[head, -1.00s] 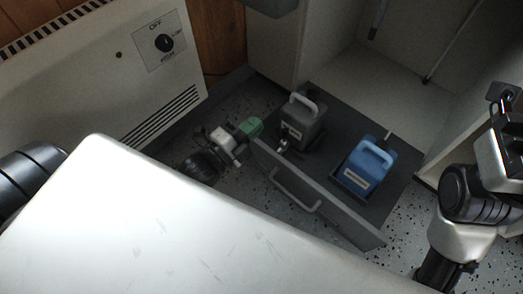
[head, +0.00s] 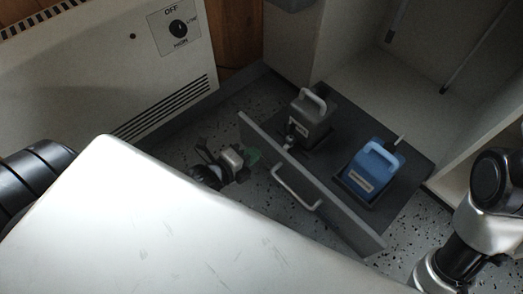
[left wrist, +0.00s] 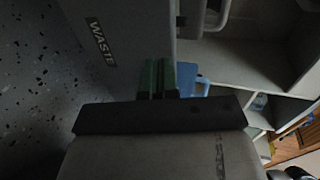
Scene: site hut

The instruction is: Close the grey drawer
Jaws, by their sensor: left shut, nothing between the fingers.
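The grey drawer (head: 340,218) is pulled out of the cabinet, its front panel facing me with a light bar handle (head: 296,188). A grey canister (head: 311,117) and a blue canister (head: 368,172) stand in it. My left gripper (head: 253,158) is shut and empty, in front of the panel's left part, left of the handle. In the left wrist view its green fingertips (left wrist: 157,76) overlap the panel (left wrist: 120,35), which carries a WASTE label. I cannot tell whether they touch it. The blue canister (left wrist: 197,85) shows beyond the panel's edge. My right gripper is out of view.
A white heater (head: 100,75) stands along the left wall. The open cabinet (head: 375,75) is behind the drawer, with a side panel (head: 480,150) on the right. Speckled floor (head: 255,95) lies free between heater and drawer.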

